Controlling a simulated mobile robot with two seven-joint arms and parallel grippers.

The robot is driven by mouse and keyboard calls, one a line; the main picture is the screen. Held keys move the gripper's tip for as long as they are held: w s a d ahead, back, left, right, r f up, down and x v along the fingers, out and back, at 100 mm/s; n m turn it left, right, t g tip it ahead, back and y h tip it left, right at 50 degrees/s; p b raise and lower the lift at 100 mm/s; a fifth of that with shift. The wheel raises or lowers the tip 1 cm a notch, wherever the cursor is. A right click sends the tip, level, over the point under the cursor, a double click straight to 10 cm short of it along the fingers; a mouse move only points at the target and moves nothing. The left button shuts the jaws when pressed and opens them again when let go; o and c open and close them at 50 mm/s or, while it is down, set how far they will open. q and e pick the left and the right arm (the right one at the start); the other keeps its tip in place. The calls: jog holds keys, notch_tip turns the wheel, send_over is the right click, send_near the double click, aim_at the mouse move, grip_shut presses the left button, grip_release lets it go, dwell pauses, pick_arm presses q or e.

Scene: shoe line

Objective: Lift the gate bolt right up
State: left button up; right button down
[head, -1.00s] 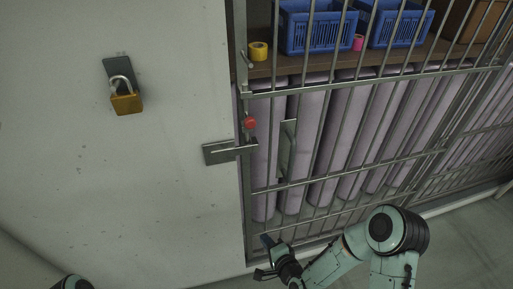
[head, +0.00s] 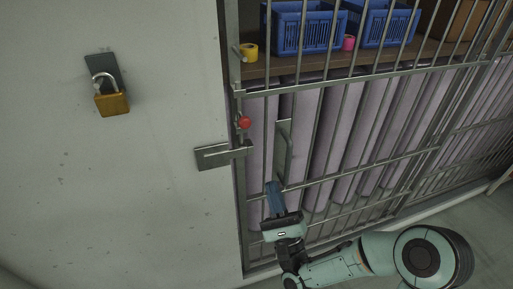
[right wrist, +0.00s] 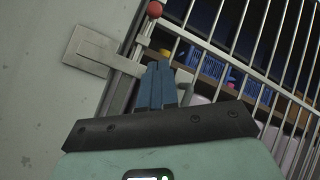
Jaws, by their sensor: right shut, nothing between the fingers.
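The gate bolt has a red knob (head: 245,122) on a steel rod at the left edge of the barred gate (head: 330,172). Below the knob is a flat slotted steel plate (head: 212,156) on the wall, which the bolt's lower end meets. In the right wrist view the red knob (right wrist: 155,9) is at the top and the plate (right wrist: 88,50) at upper left. My right gripper (head: 273,186) is shut and empty, below and to the right of the knob, apart from it. Its blue fingers (right wrist: 157,85) point up toward the bolt. My left gripper is out of view.
An open-looking brass padlock (head: 111,103) hangs on the wall at left. A vertical handle plate (head: 284,150) is on the gate close above my right fingers. Behind the bars are lilac rolls, blue baskets (head: 305,28) and a yellow tape roll (head: 249,52).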

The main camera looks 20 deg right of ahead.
aim_at(242, 126)
jog(key=s+a+r+p+x, duration=0.1)
jog(key=p+x, duration=0.2)
jog(key=x, duration=0.9)
jog(key=shift+a+r, duration=0.4)
jog(key=shift+r, duration=0.15)
notch_tip(242, 126, up, 5)
jog(key=shift+r, duration=0.1)
